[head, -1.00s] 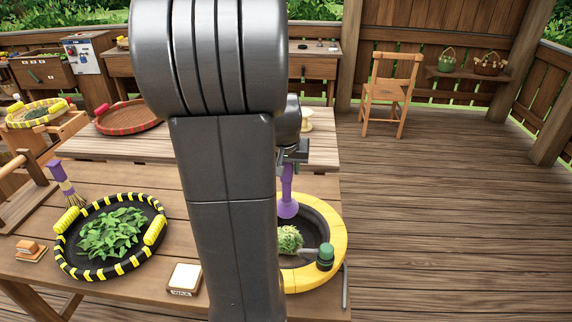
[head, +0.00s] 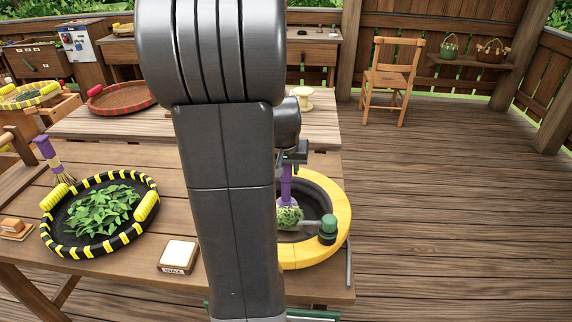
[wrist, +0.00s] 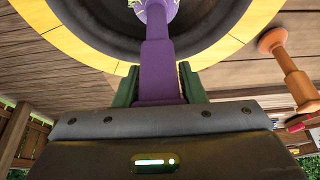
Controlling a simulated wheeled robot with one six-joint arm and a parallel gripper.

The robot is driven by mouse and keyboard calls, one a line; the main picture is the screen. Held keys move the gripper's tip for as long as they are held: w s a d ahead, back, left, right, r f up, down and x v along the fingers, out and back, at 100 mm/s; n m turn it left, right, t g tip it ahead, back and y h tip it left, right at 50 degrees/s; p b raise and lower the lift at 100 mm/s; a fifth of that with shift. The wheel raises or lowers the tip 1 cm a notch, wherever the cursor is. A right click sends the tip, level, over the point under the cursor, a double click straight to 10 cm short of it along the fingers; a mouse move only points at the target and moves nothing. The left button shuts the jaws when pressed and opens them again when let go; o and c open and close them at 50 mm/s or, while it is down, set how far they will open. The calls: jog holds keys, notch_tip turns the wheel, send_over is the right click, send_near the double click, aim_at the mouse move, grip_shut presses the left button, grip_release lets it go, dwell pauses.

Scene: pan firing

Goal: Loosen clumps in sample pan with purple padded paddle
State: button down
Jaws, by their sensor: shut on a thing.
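The sample pan with a yellow rim (head: 335,190) and dark inside sits on the table at the right, partly hidden by my arm. A clump of green leaves (head: 289,218) lies in it. The purple paddle (head: 286,186) stands roughly upright over the pan, its lower end at the leaves; I cannot tell how firmly it touches. My gripper (head: 293,156) is shut on the paddle's handle. In the wrist view my gripper (wrist: 160,88) has a green finger on each side of the purple handle (wrist: 157,60), and the yellow rim (wrist: 75,45) curves beyond.
A green-knobbed handle (head: 328,226) stands at the pan's right side. A black-and-yellow tray of leaves (head: 60,239), a purple-handled brush (head: 46,150) and a white-topped block (head: 178,254) are on the table's left part. The floor at right is clear around a chair (head: 385,82).

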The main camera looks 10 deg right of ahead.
jog(key=s+a+b, duration=0.1)
jog(key=s, duration=0.6)
notch_tip(320, 180, up, 11)
jog(key=p, duration=0.8)
jog(key=shift+w+f+p, duration=0.2)
jog(key=shift+w+p, duration=0.05)
jog(key=shift+p, duration=0.05)
dwell(0.4)
dwell(0.6)
